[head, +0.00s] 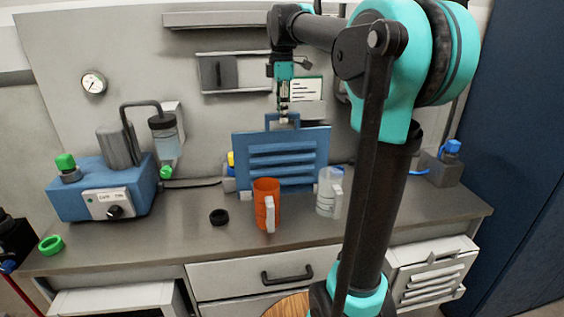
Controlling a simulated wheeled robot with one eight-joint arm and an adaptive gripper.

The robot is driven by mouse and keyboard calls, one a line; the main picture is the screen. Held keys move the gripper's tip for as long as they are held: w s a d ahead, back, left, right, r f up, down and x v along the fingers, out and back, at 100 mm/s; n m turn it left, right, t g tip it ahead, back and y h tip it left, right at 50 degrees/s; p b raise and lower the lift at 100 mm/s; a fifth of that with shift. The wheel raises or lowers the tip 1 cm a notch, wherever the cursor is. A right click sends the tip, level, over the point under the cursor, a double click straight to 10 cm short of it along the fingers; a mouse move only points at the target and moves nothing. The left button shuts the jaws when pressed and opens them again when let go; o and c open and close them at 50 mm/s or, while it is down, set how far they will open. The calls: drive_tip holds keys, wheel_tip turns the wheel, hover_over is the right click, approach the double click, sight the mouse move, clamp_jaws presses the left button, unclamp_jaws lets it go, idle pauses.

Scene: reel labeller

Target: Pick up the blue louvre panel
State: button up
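The blue louvre panel (283,174) stands upright toward the back of the grey bench, with several horizontal slats and a handle (282,119) on its top edge. My gripper (284,111) points down from above, with its fingertips at the panel's top handle. The fingers look close together, but they are too small to tell whether they are shut on the handle. The panel's lower edge is partly hidden behind an orange jug.
The orange jug (264,207) and a clear jug (328,194) stand in front of the panel. A black ring (219,217) lies left of the orange jug. A blue pump unit (103,186) fills the bench's left side.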

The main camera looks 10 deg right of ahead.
sight(282, 131)
drive_tip(key=shift+s+f, duration=0.2)
drive_tip(key=shift+f, duration=2.85)
clamp_jaws()
